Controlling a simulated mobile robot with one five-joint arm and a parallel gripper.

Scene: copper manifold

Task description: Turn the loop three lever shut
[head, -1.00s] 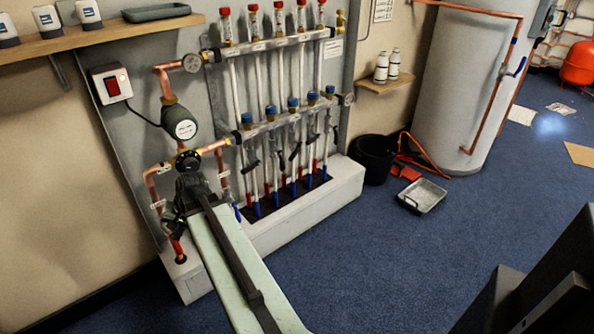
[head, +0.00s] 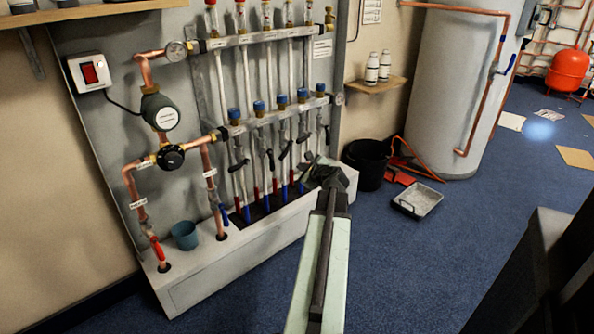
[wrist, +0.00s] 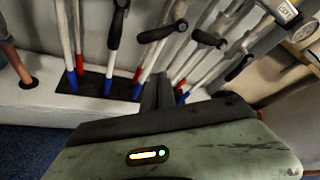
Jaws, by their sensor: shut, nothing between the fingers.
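The manifold's lower bar (head: 270,119) has blue caps, with a row of black levers below it on pale pipes. Its loop labels are too small to read. By count from the left, the middle lever (head: 284,150) is tilted across its pipe. In the wrist view several black levers show, one hanging nearly straight along its pipe (wrist: 117,25) and another slanted (wrist: 162,32); I cannot tell which is loop three. My gripper (head: 312,162) is shut and empty, in front of the pipes at the right end. Its fingers (wrist: 158,90) point toward the pipes below the levers.
A white plinth (head: 215,262) runs under the manifold. A teal cup (head: 185,236) stands on it at left, near copper pipes and a pump (head: 159,112). A black bucket (head: 368,165) and a metal tray (head: 418,201) are at right. Blue floor in front is open.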

